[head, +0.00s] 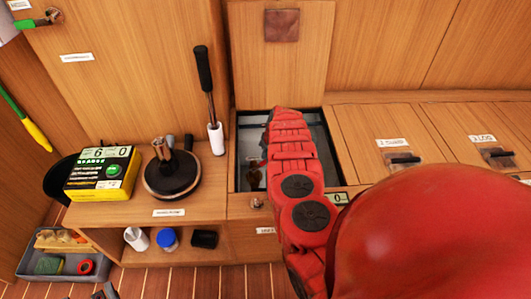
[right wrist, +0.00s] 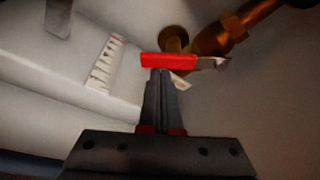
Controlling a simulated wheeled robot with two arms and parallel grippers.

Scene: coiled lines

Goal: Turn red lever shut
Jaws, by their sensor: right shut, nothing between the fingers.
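The red lever (right wrist: 170,60) shows in the right wrist view as a red grip on a metal strip. It lies nearly level in the picture, beside a brass pipe fitting (right wrist: 235,30). My right gripper (right wrist: 161,72) is shut and empty, its fingertips right at the lower edge of the red grip. I cannot tell whether they touch it. In the head view my red right arm reaches down into an open locker (head: 240,150) and hides much of its inside. The lever cannot be made out clearly there. My left gripper is not recognisable.
Left of the locker, a shelf top holds a yellow-black box (head: 103,172), a round black-based object (head: 172,175) and a black-handled lever (head: 210,100). A grey bin (head: 60,265) stands lower left. Inside the locker, a white scale strip (right wrist: 104,64) lies left of the lever.

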